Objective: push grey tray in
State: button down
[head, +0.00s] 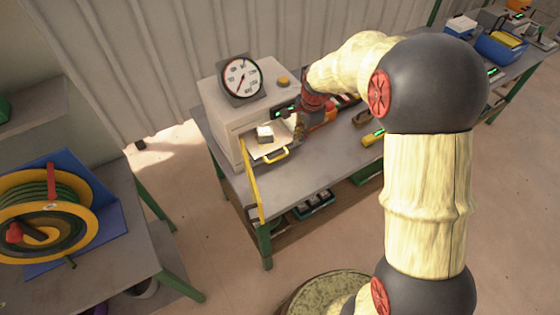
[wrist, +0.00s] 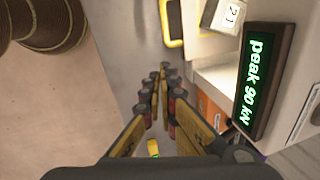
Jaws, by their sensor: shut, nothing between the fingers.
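The press (head: 225,110) is a pale box on the table, with a round dial gauge (head: 242,78) on top. Its grey tray (head: 262,148) sticks out of the front opening, with a yellow handle (head: 273,156) on its front edge. A light block (head: 265,134) sits on the tray. My gripper (head: 299,132) is beside the tray on its right, apart from the handle as far as I can tell. In the wrist view my gripper (wrist: 161,72) is shut and empty, the fingertips together. The yellow handle (wrist: 171,22) and the numbered block (wrist: 230,14) show above it.
A yellow-edged door panel (head: 251,180) hangs open left of the tray. A display reading "peak 90 kN" (wrist: 257,75) is right of my gripper. A yellow tool (head: 373,137) lies on the table (head: 320,160) to the right. A hose reel (head: 45,215) stands at left.

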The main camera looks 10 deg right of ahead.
jog(key=s+f+m+t+y+b, duration=0.1)
jog(key=s+f+m+y+b, duration=0.25)
jog(key=s+m, duration=0.45)
jog(key=w+a+f+m+t+b, duration=0.1)
jog(key=a+f, duration=0.1)
jog(key=f, duration=0.1)
jog(key=w+a+f+m+t+b, duration=0.1)
jog(key=a+f+m, duration=0.1)
jog(key=f, duration=0.1)
jog(key=a+f+m+t+y+b, duration=0.1)
jog(key=f+b, duration=0.1)
jog(key=f, duration=0.1)
jog(key=shift+w+a+f+m, duration=0.1)
jog(key=shift+w+a+m, duration=0.3)
jog(key=w+a, duration=0.2)
jog(key=shift+w+f, duration=0.3)
jog(key=shift+w+a+f, duration=0.1)
jog(key=shift+w+a, duration=0.15)
jog(key=shift+w, duration=0.15)
